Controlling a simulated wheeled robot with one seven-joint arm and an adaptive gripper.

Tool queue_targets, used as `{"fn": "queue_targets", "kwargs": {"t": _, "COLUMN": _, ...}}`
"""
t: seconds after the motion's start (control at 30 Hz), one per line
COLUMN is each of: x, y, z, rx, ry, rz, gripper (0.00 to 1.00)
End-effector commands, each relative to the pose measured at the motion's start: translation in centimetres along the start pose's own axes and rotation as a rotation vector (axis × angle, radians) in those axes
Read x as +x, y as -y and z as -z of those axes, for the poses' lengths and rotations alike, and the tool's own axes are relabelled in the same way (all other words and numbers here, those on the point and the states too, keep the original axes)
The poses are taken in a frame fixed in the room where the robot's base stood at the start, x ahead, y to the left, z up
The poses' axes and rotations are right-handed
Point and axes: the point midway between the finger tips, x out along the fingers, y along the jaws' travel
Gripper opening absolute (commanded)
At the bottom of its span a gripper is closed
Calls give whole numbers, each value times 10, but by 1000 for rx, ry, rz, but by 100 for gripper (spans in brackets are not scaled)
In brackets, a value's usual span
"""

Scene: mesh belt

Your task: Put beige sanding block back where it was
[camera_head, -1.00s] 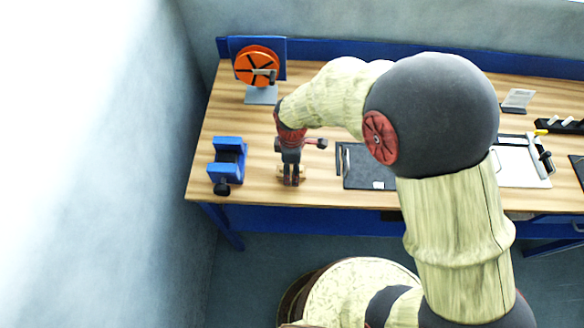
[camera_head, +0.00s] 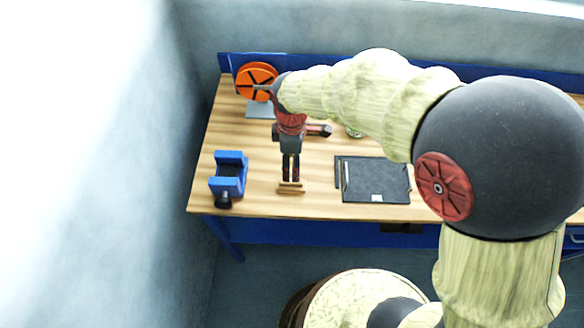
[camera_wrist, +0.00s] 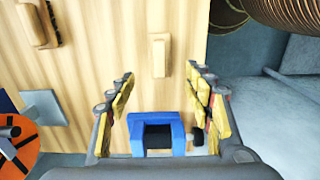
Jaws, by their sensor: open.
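The beige sanding block (camera_head: 291,187) lies on the wooden bench near its front edge, left of the dark mat. In the wrist view the block (camera_wrist: 159,55) shows as a plain beige bar, beyond the fingertips and in line with the gap between them. My gripper (camera_head: 291,178) points down over the block, its fingers just above or at it; the exact height is hard to tell. In the wrist view my gripper (camera_wrist: 160,80) has its fingers spread wide with nothing between them.
A blue vise (camera_head: 228,175) stands left of the block. An orange reel (camera_head: 256,80) stands at the back left. A dark mat (camera_head: 376,182) lies to the right. Another wooden block-like thing (camera_wrist: 36,22) shows in the wrist view. Bare bench (camera_head: 265,150) surrounds the block.

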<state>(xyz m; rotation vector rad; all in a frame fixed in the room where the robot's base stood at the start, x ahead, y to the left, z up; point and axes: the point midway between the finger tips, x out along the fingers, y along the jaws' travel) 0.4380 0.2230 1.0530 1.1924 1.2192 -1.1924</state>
Motion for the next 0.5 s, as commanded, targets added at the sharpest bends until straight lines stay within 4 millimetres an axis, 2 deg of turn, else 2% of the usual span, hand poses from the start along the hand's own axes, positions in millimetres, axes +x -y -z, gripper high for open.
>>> {"fn": "queue_targets", "kwargs": {"t": 0.33, "x": -13, "y": 0, "z": -5, "rx": 25, "ry": -4, "rz": -8, "gripper": 52}}
{"fn": "queue_targets", "kwargs": {"t": 0.43, "x": -39, "y": 0, "z": -24, "rx": 133, "ry": -23, "rz": -42, "gripper": 52}}
{"fn": "queue_targets", "kwargs": {"t": 0.5, "x": -67, "y": 3, "z": -46, "rx": 268, "ry": -46, "rz": -80, "gripper": 52}}
